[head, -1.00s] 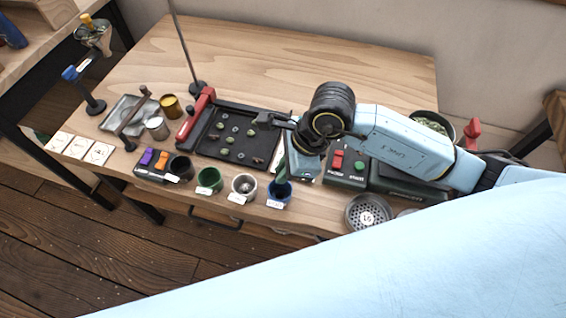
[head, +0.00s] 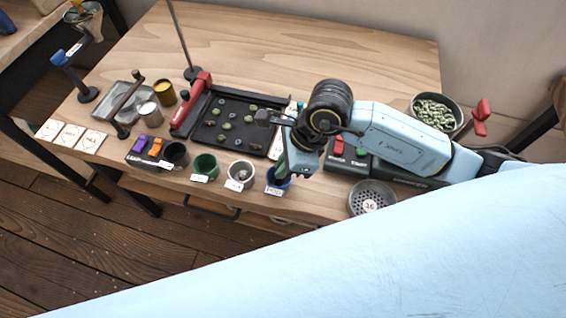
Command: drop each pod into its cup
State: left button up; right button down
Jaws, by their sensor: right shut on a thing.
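Several small green and greyish pods lie on a black tray (head: 262,139). Along the table's front edge stand a black cup (head: 176,155), a green cup (head: 206,167), a white cup (head: 241,175) and a blue cup (head: 279,180), with small labels in front. The white cup has something greyish inside. My right gripper (head: 283,172) points down at the blue cup and partly covers it. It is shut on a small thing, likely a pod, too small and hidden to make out. My left gripper is out of view.
A red-handled arm (head: 191,112) borders the tray's left side. The table's back (head: 290,55) is clear.

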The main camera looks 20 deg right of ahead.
jog(key=c, duration=1.5)
grip_release()
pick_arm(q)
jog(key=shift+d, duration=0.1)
pick_arm(e)
jog(key=shift+o, duration=0.2)
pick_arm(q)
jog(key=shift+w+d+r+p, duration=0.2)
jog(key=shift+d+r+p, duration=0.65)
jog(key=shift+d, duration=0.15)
pick_arm(e)
jog(key=v, duration=1.3)
jog(key=shift+d+r, duration=0.15)
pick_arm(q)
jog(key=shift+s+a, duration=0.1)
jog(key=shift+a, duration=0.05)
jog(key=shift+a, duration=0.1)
pick_arm(e)
jog(key=shift+s, duration=0.1)
